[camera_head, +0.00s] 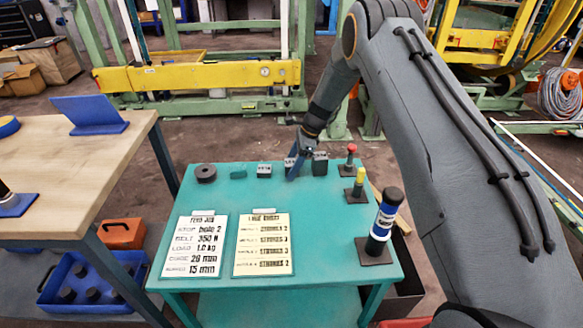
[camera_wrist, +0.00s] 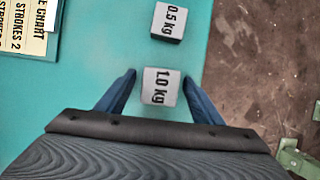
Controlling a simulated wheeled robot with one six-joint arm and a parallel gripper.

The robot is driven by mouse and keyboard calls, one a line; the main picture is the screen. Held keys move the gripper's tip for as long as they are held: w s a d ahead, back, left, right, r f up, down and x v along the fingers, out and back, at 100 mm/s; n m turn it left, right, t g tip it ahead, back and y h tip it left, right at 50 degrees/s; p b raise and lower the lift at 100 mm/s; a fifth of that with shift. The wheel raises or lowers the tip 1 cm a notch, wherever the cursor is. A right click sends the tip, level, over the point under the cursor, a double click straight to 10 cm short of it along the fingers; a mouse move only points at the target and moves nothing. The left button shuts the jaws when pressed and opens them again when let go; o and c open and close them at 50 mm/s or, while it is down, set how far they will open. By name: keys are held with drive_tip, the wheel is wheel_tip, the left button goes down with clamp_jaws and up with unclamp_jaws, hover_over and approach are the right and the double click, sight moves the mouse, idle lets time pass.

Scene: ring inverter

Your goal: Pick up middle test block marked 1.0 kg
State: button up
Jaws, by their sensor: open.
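The middle block marked 1.0 kg (camera_wrist: 160,86) is a small pale block with black lettering. In the wrist view it sits between the two blue fingers of my gripper (camera_wrist: 159,78), with a gap showing on each side. My gripper is open, and its fingers straddle the block without visibly gripping it. In the head view the gripper (camera_head: 293,168) is down at the back of the teal table (camera_head: 215,288), and its fingers partly hide the 1.0 kg block (camera_head: 289,162).
The 0.5 kg block (camera_head: 264,170) stands left of the 1.0 kg block, and a larger dark block (camera_head: 320,166) stands close on its right. A black ring (camera_head: 205,173), red-topped (camera_head: 351,152) and yellow-topped posts (camera_head: 359,178) and a blue-black cylinder (camera_head: 383,222) share the table.

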clamp_jaws()
drive_tip(key=shift+w+r, duration=0.1)
drive_tip(key=shift+r, duration=0.1)
idle(0.3)
